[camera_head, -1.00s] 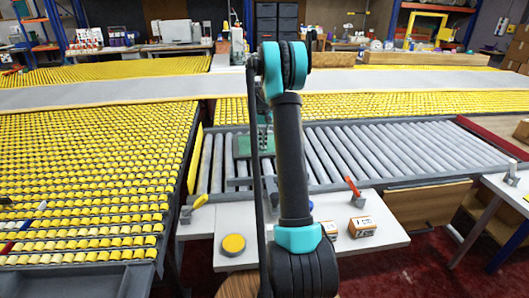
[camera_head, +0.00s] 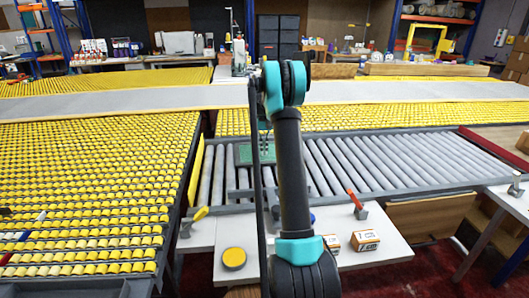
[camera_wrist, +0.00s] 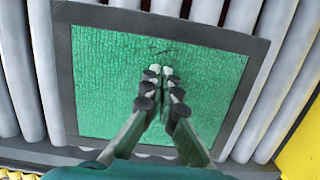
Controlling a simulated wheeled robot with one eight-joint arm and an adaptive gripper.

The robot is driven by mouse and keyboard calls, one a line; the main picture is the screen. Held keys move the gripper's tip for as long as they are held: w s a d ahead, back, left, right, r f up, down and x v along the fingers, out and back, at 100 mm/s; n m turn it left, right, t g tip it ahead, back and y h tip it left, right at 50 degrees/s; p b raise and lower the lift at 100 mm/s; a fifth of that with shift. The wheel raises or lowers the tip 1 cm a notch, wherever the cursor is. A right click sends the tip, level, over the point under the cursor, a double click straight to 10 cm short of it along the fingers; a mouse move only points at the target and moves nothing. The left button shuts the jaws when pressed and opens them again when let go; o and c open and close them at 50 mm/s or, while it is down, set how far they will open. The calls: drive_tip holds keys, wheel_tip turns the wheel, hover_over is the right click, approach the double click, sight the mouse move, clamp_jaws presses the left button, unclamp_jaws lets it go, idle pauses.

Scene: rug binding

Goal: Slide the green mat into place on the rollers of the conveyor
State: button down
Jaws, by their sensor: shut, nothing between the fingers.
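The green mat (camera_wrist: 150,100) is a flat square with a dark grey border, lying on the grey rollers of the conveyor (camera_head: 400,150). In the head view the mat (camera_head: 243,153) shows at the conveyor's left part, partly hidden by my arm. My gripper (camera_wrist: 160,72) is shut and empty, its fingertips over the upper middle of the green face. I cannot tell whether they touch it. In the head view my gripper is mostly hidden behind my arm.
A white table (camera_head: 300,262) stands in front of the conveyor, with a yellow round tin (camera_head: 234,258), small boxes (camera_head: 365,241) and a red-handled clamp (camera_head: 356,204). Yellow roller beds (camera_head: 85,190) lie to the left and behind. Bare rollers extend to the right.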

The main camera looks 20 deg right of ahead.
drive_tip(key=w+d, duration=0.1)
drive_tip(key=w, duration=0.6)
drive_tip(key=w+d, duration=0.1)
drive_tip(key=w, duration=0.3)
drive_tip(key=shift+d, duration=0.35)
drive_tip(key=shift+s, duration=0.1)
